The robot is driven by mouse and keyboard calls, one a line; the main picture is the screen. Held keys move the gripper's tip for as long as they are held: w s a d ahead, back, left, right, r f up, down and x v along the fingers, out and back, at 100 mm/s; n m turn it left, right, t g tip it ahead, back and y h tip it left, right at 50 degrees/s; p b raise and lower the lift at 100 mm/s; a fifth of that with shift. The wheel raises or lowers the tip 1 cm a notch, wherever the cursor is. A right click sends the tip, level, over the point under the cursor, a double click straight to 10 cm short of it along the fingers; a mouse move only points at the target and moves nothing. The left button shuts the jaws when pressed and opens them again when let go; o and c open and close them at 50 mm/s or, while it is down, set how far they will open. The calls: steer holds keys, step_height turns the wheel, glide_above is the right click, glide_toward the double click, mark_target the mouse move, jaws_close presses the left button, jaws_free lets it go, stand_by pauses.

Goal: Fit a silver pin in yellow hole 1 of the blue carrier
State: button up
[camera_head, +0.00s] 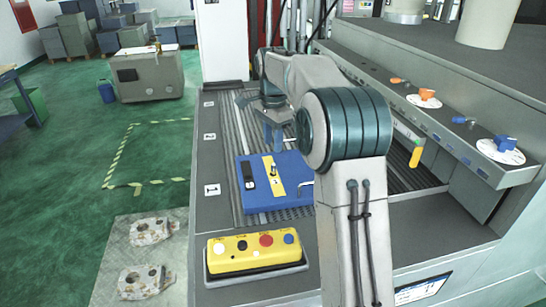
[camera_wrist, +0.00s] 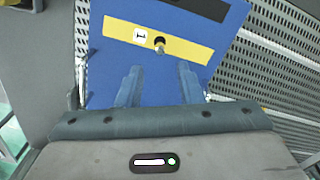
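The blue carrier (camera_head: 262,201) lies flat on the ribbed bed, with a yellow strip and a black strip across its top. In the wrist view the carrier (camera_wrist: 115,62) fills the upper middle, and its yellow strip has a white label "1" beside a dark hole (camera_wrist: 160,41). A small silver pin (camera_wrist: 160,50) shows at that hole, apparently standing in it; how deep it sits I cannot tell. My gripper (camera_wrist: 160,82) is open, its two fingers apart with only blue surface visible between them. In the head view my gripper (camera_head: 272,143) is above the carrier's far edge.
A yellow button box (camera_head: 250,258) stands in front of the carrier. A grey machine ledge with orange and blue knobs (camera_head: 424,97) runs along the right. Two castings (camera_head: 150,231) lie on a plate on the floor at left. Green floor beyond is mostly clear.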

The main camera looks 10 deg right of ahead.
steer(key=s+r+n+t, duration=0.1)
steer(key=s+r+n, duration=0.2)
steer(key=s, duration=0.5)
steer(key=s+r+n+t, duration=0.15)
steer(key=s+n, duration=0.25)
steer(key=s, duration=0.4)
steer(key=s+f+n, duration=0.3)
steer(key=s+f, duration=0.1)
steer(key=s, duration=0.4)
steer(key=s+f+n+t, duration=0.1)
steer(key=s+f+n, duration=0.2)
steer(key=s, duration=0.6)
steer(key=shift+f+n, duration=0.3)
steer(key=shift+f, duration=0.1)
steer(key=shift+f+t, duration=0.15)
steer(key=shift+t, duration=0.1)
steer(key=shift+f+b, duration=0.25)
steer(key=shift+b, duration=0.1)
